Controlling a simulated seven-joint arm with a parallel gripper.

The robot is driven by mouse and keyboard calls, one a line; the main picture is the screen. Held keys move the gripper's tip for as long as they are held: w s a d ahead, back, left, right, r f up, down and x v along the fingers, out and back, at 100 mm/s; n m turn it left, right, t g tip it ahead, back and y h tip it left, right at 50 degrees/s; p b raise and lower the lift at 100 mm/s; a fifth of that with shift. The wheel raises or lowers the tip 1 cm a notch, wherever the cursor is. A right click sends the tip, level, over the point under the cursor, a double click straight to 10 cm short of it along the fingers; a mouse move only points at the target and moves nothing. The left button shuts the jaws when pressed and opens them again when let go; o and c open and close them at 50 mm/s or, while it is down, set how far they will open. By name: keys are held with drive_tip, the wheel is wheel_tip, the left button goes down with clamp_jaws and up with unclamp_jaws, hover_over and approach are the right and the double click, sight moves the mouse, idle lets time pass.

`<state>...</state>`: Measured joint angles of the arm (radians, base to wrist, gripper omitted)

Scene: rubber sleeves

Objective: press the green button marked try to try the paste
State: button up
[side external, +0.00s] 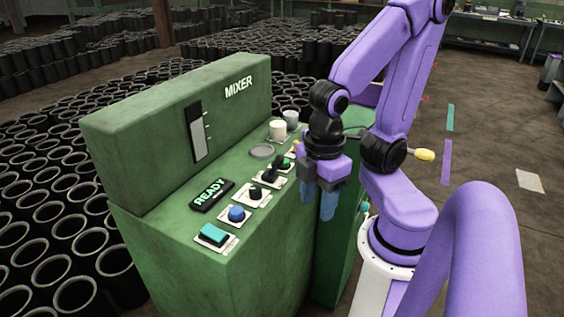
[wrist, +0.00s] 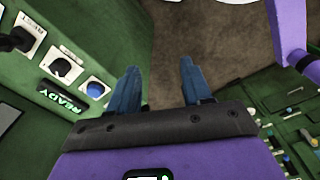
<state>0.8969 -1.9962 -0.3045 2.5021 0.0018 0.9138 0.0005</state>
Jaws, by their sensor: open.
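The green mixer console (side external: 180,130) carries a row of controls along its sloped top. A small green button (side external: 285,162) shows near the far end of the row, close behind a black knob. A teal rectangular button (side external: 213,234) sits at the near end. I cannot read the label of either, so I cannot tell which is marked try. My gripper (side external: 319,200) hangs to the right of the console's edge, apart from the buttons. In the wrist view its two blue fingers (wrist: 160,88) are spread with nothing between them; neither candidate button is clearly visible there.
A blue round button (side external: 237,214), black knobs (side external: 254,193) and a lit READY sign (side external: 211,195) lie along the console. White cups (side external: 277,129) stand at its far end. Black rubber sleeves (side external: 45,190) crowd the floor behind. Brown floor (wrist: 210,40) shows below my fingers.

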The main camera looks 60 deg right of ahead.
idle(0.3)
clamp_jaws()
idle(1.6)
